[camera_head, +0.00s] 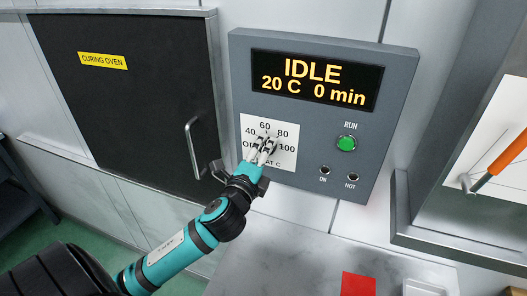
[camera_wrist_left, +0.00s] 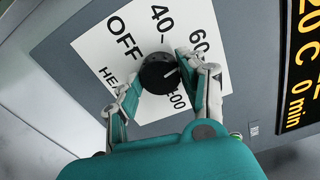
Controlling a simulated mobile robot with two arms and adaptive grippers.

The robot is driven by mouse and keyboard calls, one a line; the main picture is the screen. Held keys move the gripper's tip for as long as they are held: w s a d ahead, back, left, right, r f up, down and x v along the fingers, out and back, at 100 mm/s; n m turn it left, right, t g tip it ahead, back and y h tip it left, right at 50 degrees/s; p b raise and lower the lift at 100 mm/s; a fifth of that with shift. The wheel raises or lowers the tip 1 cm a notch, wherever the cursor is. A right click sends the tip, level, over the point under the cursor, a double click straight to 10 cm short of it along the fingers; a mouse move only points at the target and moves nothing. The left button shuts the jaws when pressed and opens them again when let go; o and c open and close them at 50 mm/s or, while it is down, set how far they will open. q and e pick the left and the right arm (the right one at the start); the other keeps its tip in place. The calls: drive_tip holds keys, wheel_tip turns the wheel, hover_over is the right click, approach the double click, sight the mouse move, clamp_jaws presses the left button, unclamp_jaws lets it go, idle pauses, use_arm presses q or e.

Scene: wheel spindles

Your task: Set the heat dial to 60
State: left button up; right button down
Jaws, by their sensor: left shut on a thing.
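The heat dial is a black round knob (camera_wrist_left: 157,74) on a white scale plate (camera_head: 283,158) marked OFF, 40, 60, 80 and 100. My left gripper (camera_head: 264,146) is shut on the knob, a finger on each side, as the left wrist view (camera_wrist_left: 157,85) shows. The knob's white mark points right and slightly up in that view, towards the side of 60 and the mark after it. The right finger hides the 80, so the exact setting cannot be told. In the head view the fingers mostly cover the knob. My right gripper is not in view.
The grey control panel (camera_head: 399,75) has a display (camera_head: 315,81) reading IDLE, 20 C, 0 min. A green RUN button (camera_head: 346,143) and two small lamps sit right of the dial. The curing oven door (camera_head: 130,110) with its handle (camera_head: 193,145) is at the left, closed.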

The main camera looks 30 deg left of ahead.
use_arm(q)
drive_tip(key=o, duration=1.2)
drive_tip(key=shift+w, duration=0.1)
drive_tip(key=v, duration=0.7)
drive_tip(key=shift+s, duration=0.3)
drive_tip(key=shift+d, duration=0.1)
